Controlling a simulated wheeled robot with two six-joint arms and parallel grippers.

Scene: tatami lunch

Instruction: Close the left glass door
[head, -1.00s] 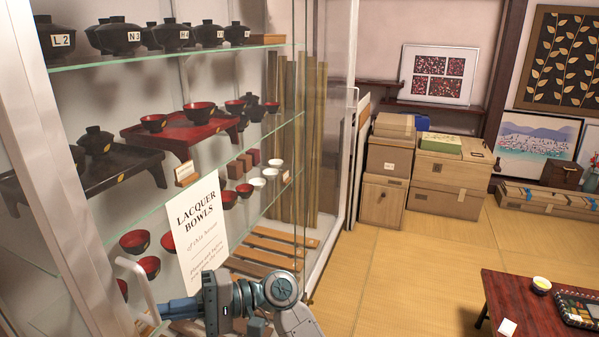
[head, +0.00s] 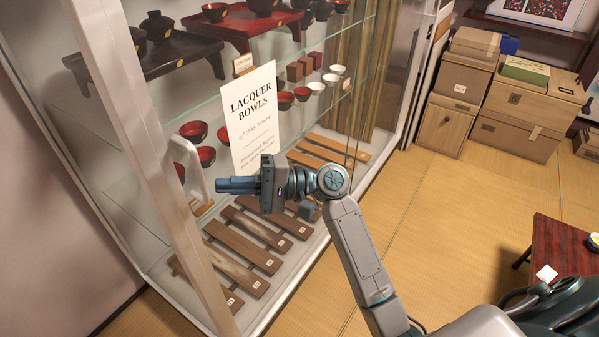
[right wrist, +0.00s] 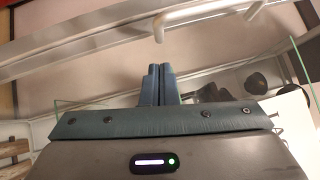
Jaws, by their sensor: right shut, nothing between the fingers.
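The glass cabinet (head: 165,283) stands at the left in the head view. A pale upright door frame (head: 135,125) with a white curved handle (head: 192,172) is at its near left side. I take this to be the left glass door; how far open it is, I cannot tell. My right gripper (head: 222,185) is shut and empty, its tips pointing left, just right of the handle. In the right wrist view the shut blue fingers (right wrist: 157,72) point toward the handle (right wrist: 166,20) with a visible gap. My left gripper is out of view.
Bowls (head: 193,131) and dark red stands (head: 235,27) fill the glass shelves, with a white sign (head: 250,112) near the gripper. Wooden slats (head: 235,265) lie at the cabinet's base. Boxes (head: 520,120) and a low red table (head: 555,245) are at right. Tatami floor (head: 455,210) between is clear.

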